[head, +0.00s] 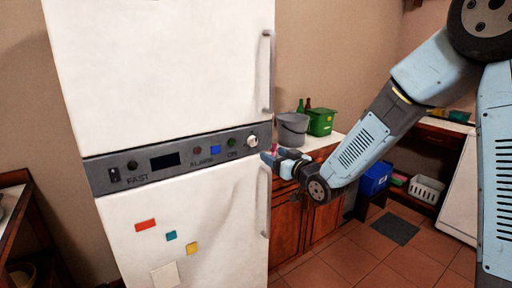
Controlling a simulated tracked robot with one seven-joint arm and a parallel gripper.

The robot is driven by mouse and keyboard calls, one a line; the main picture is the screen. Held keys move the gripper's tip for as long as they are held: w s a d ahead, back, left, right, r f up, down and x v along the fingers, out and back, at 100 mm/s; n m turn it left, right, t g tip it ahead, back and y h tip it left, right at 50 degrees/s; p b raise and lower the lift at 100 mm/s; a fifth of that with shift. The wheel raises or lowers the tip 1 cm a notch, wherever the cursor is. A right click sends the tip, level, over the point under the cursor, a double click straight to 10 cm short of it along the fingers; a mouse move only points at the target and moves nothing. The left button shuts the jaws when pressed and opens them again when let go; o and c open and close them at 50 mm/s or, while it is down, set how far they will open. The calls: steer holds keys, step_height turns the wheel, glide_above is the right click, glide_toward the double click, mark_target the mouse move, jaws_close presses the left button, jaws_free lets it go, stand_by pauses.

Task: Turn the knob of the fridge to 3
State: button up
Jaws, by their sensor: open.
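The white fridge (165,60) stands at the left of the head view, with a grey control panel (180,157) across its middle. The round white knob (252,141) is at the right end of the panel. Its number marks are too small to read. My gripper (270,157) is open, just below and to the right of the knob, near the fridge's right edge. I cannot tell whether it touches the fridge. The fingertips are small and partly hidden by the gripper's own body.
Vertical door handles (267,72) run along the fridge's right edge, the lower one close below my gripper. A counter to the right holds a grey bucket (292,130) and a green bin (321,121). The tiled floor (355,262) in front is clear.

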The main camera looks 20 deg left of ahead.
mark_target(256, 145)
steer(key=x, duration=0.9)
steer(key=shift+w+a, duration=0.2)
steer(key=shift+a, duration=0.1)
